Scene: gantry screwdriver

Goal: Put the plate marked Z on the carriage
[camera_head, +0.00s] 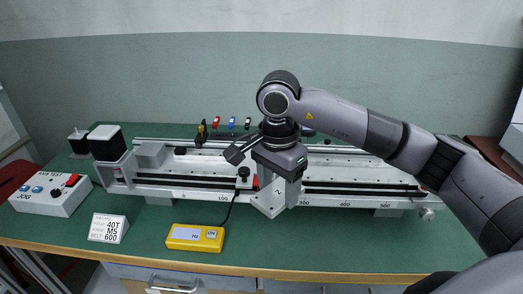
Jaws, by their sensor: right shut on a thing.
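My right gripper (279,168) is over the middle of the gantry rail (345,188), pointing down. It is shut on a pale grey plate (268,204), which shows tilted below the jaws at the rail's front edge. I cannot tell whether the plate touches the carriage. My left gripper is not in view.
A motor (106,143) stands at the rail's left end. A white JOG box (50,196), a card reading 40T M5 600 (108,228) and a yellow meter (195,238) with a cable lie in front. Coloured-handled tools (231,124) stand behind. The green bench is clear at front right.

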